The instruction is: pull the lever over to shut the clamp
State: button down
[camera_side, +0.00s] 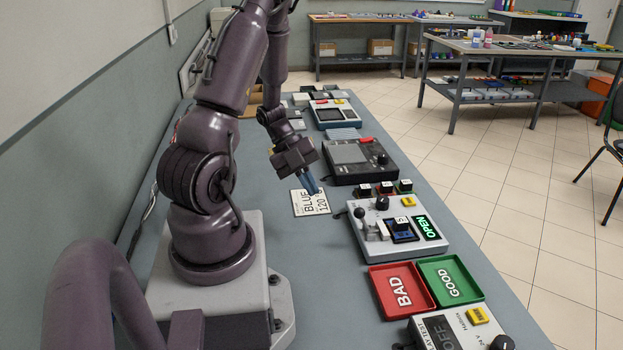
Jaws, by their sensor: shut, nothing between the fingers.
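The clamp fixture (430,249) is a light grey box in the middle of the bench, with a green lit display (427,227) reading OPEN. A lever with a black ball knob (360,212) stands at its left side. A black and blue part with a white top (403,229) sits in the middle of the fixture. My gripper (312,186) is shut and empty. It hangs over the card, left of and behind the fixture, apart from the lever. The fine shape of the clamp jaws is too small to tell.
A white card (310,202) reading BLUE 120 lies under my gripper. A red BAD tray (376,275) and a green GOOD tray (467,270) stand in front of the fixture. Several small dark blocks (385,188) and a dark device (375,170) are behind it.

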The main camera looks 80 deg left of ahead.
aim_at(362, 221)
jog(key=x, duration=0.6)
jog(key=shift+s, duration=0.1)
jog(key=w, duration=0.4)
jog(key=shift+d+r, duration=0.3)
jog(key=shift+d, duration=0.05)
jog(key=shift+w+r, duration=0.1)
